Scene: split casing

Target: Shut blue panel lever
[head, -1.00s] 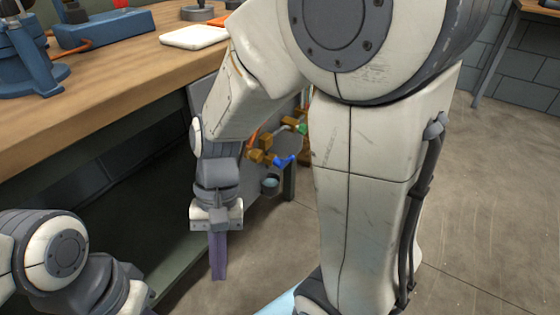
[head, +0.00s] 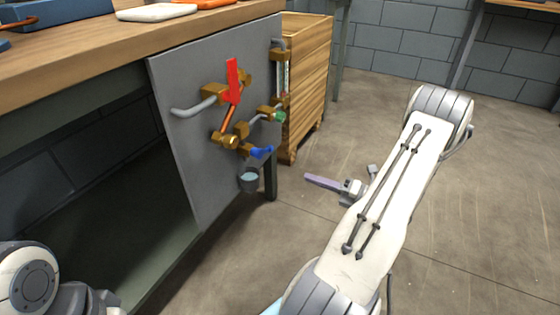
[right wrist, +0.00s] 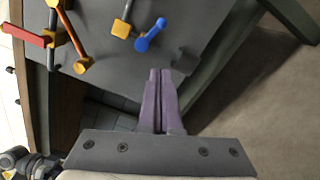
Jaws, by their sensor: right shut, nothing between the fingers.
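The blue lever (head: 262,152) sits low on a grey panel (head: 190,150) at the side of the workbench, on a brass fitting. In the head view it lies roughly level. In the right wrist view the blue lever (right wrist: 150,36) lies aslant beside a brass block. My right gripper (head: 308,179) has purple fingers, is shut and empty, and points at the panel from the right, clear of the lever. The fingers also show in the right wrist view (right wrist: 160,76), below the lever with a gap. My left gripper is outside the picture.
A red lever (head: 233,80), a green handle (head: 279,116) and brass pipework are on the same panel. A small grey cup (head: 249,181) hangs below the blue lever. A wooden cabinet (head: 306,80) stands behind. The floor right of the panel is free.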

